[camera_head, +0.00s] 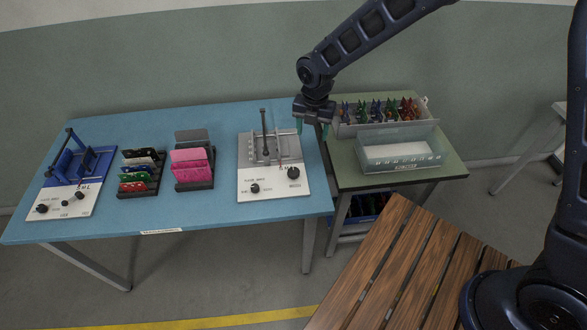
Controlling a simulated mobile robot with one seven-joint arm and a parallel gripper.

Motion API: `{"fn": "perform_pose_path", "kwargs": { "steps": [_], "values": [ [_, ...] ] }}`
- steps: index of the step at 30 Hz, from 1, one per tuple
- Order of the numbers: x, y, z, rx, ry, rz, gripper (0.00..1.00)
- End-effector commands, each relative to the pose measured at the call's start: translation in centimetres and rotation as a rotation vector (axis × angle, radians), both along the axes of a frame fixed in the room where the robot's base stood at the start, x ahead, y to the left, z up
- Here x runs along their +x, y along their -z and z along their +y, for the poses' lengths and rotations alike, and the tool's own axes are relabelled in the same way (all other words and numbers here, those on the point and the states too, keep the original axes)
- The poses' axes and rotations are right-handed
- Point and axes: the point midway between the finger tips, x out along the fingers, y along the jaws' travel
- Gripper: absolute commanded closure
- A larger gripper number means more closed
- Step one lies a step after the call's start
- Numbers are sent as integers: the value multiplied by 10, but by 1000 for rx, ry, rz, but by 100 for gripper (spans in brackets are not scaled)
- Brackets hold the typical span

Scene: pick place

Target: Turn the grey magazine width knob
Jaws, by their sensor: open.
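A machine with a grey magazine and a white base plate (257,193) stands near the right end of the blue table. Its front panel bears a larger black knob (293,173) at the right and a smaller black knob (255,188) left of it. The labels are too small to read surely, so I cannot tell which is the width knob. The grey magazine (262,150) is behind the knobs. My gripper (312,125) is open and empty, pointing down with greenish fingertips, behind and right of the knobs and apart from them.
A second, blue machine (75,165) stands at the table's left end. Black racks hold coloured cards (138,170) and pink pieces (188,158). A slatted wooden surface (400,265) is in front.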

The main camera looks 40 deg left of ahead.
Motion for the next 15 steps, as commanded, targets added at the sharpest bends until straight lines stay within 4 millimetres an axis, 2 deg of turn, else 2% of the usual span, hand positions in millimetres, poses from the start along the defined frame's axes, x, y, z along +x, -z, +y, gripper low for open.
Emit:
{"fn": "perform_pose_path", "kwargs": {
  "steps": [1,3,6,9,15],
  "values": [
    [-18,13,9,-8,-66,4,41],
    [-35,24,17,-15,-137,7,41],
    [-51,35,23,-20,-204,11,41],
    [-58,41,26,-23,-231,11,41],
    [-58,59,26,-25,-235,12,41]
  ]
}}
